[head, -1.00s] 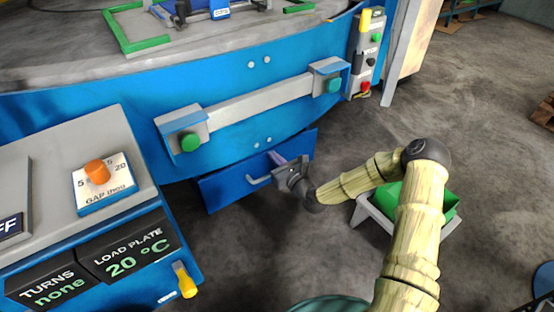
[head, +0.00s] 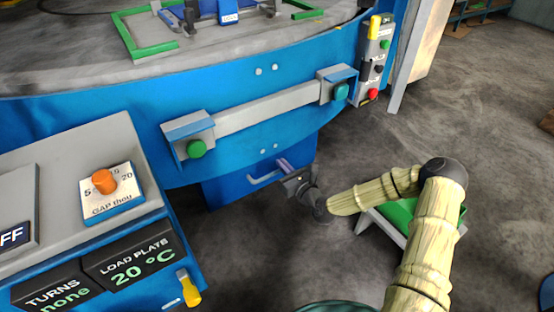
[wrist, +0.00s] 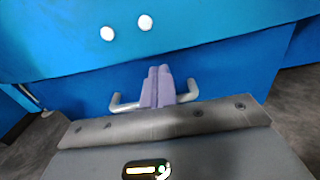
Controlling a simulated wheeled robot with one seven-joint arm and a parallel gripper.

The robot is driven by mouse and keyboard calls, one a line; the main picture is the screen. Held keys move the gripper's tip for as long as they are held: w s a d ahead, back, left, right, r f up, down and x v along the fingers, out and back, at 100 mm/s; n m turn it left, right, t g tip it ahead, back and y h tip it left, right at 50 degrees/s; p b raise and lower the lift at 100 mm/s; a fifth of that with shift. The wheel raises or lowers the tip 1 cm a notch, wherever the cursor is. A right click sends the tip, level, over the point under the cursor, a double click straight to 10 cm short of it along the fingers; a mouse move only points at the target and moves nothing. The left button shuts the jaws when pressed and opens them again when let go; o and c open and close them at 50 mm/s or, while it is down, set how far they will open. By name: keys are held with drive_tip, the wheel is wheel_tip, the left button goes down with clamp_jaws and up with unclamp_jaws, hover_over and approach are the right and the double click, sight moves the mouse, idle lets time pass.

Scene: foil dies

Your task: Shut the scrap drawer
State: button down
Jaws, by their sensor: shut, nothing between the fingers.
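The scrap drawer (head: 235,188) is the blue front low under the round machine, with a grey bar handle (head: 263,178). No open gap shows above it in the head view, but its top edge is hard to make out, so I cannot tell if it is fully in. My gripper (head: 286,163) is at the right end of the handle, shut and empty. In the wrist view its purple fingers (wrist: 157,85) lie together across the middle of the handle (wrist: 118,104), pointing at the blue drawer front (wrist: 75,95). I cannot tell whether the tips touch it.
Above the drawer is a grey rail (head: 265,108) with green buttons at both ends. A control console (head: 80,180) stands at the left. A green bin (head: 400,213) on a grey stand is right of the drawer, under my arm. Floor in front is clear.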

drive_tip(key=p+v, duration=0.1)
drive_tip(key=v, duration=0.9)
drive_tip(key=shift+p, duration=0.3)
drive_tip(key=shift+w+d, duration=0.1)
drive_tip(key=shift+d, duration=0.05)
